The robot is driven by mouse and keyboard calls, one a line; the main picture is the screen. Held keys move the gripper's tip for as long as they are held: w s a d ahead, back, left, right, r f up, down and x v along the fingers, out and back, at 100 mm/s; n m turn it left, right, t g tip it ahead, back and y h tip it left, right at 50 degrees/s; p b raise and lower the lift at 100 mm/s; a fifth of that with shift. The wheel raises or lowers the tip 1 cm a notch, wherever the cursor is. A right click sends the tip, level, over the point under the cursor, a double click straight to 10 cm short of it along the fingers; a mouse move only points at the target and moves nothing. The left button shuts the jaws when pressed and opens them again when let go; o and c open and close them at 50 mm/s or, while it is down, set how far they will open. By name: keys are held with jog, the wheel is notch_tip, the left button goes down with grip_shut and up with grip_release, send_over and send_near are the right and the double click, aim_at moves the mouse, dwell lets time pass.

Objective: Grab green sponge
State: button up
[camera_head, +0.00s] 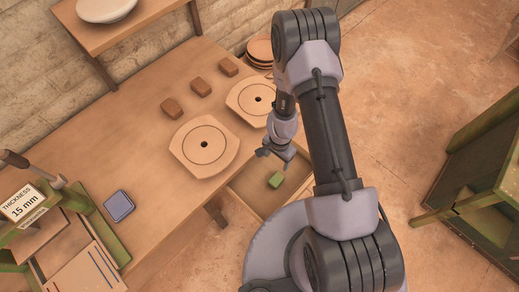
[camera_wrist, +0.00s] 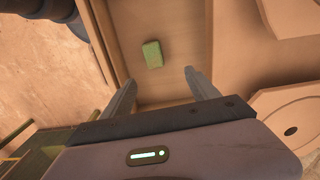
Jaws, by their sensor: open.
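The green sponge (camera_head: 276,180) is a small block lying in an open drawer (camera_head: 243,186) below the table edge. It also shows in the wrist view (camera_wrist: 153,54), lying on the drawer's floor, ahead of and between the fingertips. My gripper (camera_head: 273,152) is above the drawer in the head view, a little above and left of the sponge in the picture. In the wrist view my gripper (camera_wrist: 158,84) has its two fingers spread wide, with nothing between them. The sponge is apart from both fingers.
The wooden table (camera_head: 150,135) holds two round-holed plates (camera_head: 204,145), several brown blocks (camera_head: 172,108), and a blue-grey block (camera_head: 119,206). The drawer walls surround the sponge. A green-framed cabinet (camera_head: 480,170) stands at right, with open floor between.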

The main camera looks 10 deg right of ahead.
aim_at(277, 179)
jog(key=f+b, duration=0.8)
jog(key=s+f+b, duration=0.1)
jog(key=f+b, duration=0.4)
jog(key=shift+d, duration=0.35)
jog(key=f+b, duration=0.1)
jog(key=b, duration=0.1)
jog(key=f+b, duration=0.2)
jog(key=b, duration=0.1)
jog(key=f+b, duration=0.2)
jog(key=shift+s+f, duration=0.1)
jog(key=shift+s, duration=0.25)
jog(key=shift+r, duration=0.25)
jog(key=c, duration=1.4)
